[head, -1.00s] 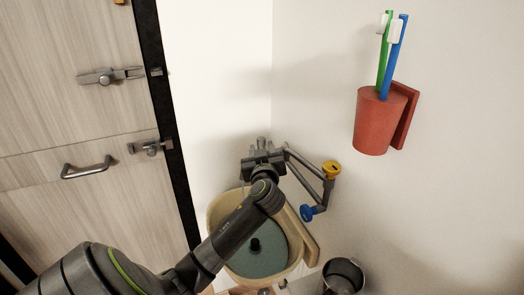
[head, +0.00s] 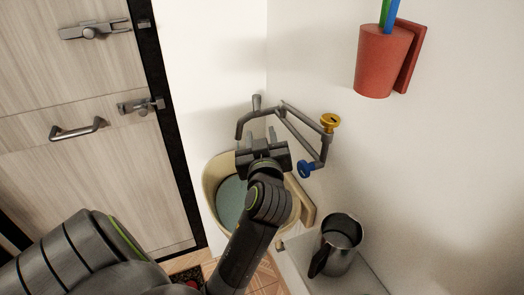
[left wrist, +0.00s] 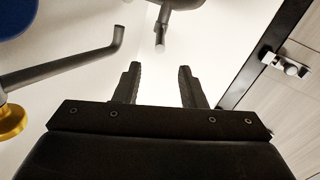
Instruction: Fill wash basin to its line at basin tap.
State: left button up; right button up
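The beige wash basin (head: 214,170) stands in the corner, with a teal surface inside; my left arm covers much of it, and I cannot tell the water level or its line. The basin tap (head: 290,125) is a grey pipe frame on the wall with a bent spout, an upright lever (head: 256,103), a yellow knob (head: 330,122) and a blue knob (head: 306,169). My left gripper (head: 263,137) is open and empty, just in front of the spout and below the lever. In the left wrist view its fingers (left wrist: 158,85) are apart, with the lever (left wrist: 160,38) beyond them.
A metal jug (head: 340,243) with a dark handle stands on a pale counter at the lower right. A red cup (head: 382,62) with toothbrushes hangs on the right wall. A wooden door (head: 70,180) with metal handles fills the left.

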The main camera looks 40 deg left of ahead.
pick_arm(q)
jog(key=shift+b+v, duration=0.4)
jog(key=shift+v, duration=1.3)
